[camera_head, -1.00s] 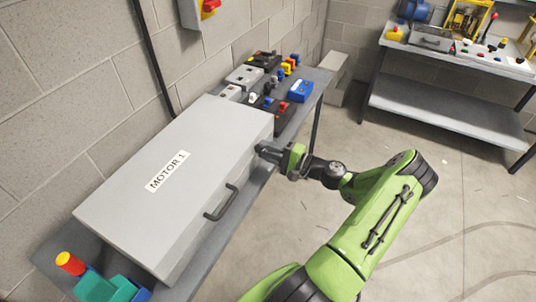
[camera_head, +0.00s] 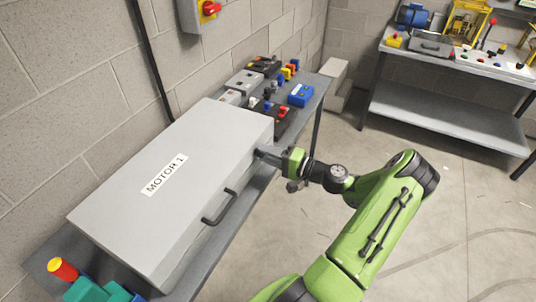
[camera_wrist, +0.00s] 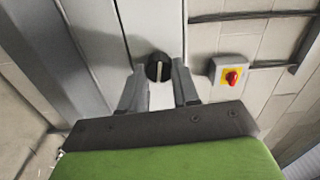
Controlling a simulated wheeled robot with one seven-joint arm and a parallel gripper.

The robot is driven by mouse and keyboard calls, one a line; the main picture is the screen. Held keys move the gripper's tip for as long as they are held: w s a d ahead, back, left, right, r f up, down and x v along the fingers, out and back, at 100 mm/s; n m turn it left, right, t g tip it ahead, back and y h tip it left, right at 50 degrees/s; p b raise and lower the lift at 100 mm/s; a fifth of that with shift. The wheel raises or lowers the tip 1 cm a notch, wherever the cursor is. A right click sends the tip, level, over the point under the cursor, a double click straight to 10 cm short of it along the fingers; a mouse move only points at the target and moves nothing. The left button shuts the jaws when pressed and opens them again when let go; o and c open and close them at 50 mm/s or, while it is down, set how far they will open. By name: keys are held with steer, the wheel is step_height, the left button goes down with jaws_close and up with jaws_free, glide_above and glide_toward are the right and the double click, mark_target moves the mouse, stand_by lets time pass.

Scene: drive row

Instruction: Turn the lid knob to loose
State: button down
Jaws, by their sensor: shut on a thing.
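The grey box labelled MOTOR 1 (camera_head: 140,210) lies on the bench with its lid down and a dark handle (camera_head: 219,207) on its front side. My gripper (camera_head: 262,152) is at the box's right end face. In the wrist view, the black round lid knob (camera_wrist: 158,67) with a pale pointer line sits between the fingertips of my gripper (camera_wrist: 158,80). The line stands nearly upright in that picture. The gripper is shut on the knob. In the head view the knob is hidden by the fingers.
A red and yellow switch (camera_head: 209,8) is on the wall above the bench; it also shows in the wrist view (camera_wrist: 231,76). Several small devices, including a blue box (camera_head: 301,94), stand beyond the motor box. Another bench (camera_head: 440,108) is at the back right. Floor is open between.

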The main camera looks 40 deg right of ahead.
steer(key=c, duration=0.8)
jaws_free()
steer(key=v, duration=1.5)
steer(key=shift+s+d+p, duration=0.1)
steer(key=shift+s+p, duration=0.25)
steer(key=shift+s, duration=0.05)
